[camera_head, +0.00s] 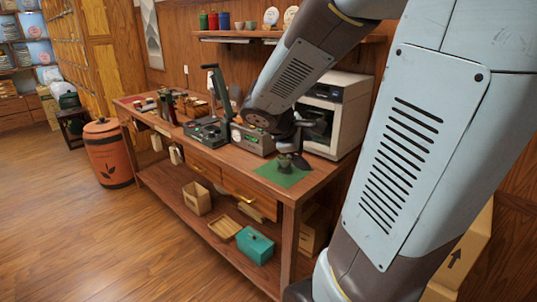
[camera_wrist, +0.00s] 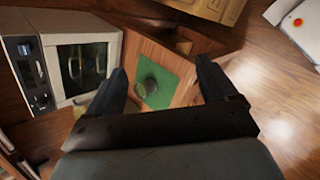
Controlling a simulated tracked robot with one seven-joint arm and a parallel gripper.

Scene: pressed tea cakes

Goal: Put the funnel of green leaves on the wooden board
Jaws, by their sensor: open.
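A green mat (camera_head: 287,178) lies at the near right end of the wooden table. On it stands a small round vessel, seemingly the funnel (camera_wrist: 147,86), with a pale rim; its leaves are too small to make out. The mat also shows in the wrist view (camera_wrist: 166,97). My gripper (camera_wrist: 160,76) is open, its dark fingers either side of the mat in that view, with the funnel between them and ahead, left of centre. In the head view my gripper (camera_head: 291,152) is above the mat and partly hides what stands there. I cannot pick out the wooden board for sure.
A white oven-like machine (camera_head: 338,112) stands close behind the mat, and in the wrist view (camera_wrist: 75,58) it is left of my gripper. A device with dials (camera_head: 252,137) stands left of the mat. Boxes and a teal case (camera_head: 255,246) are on the lower shelf.

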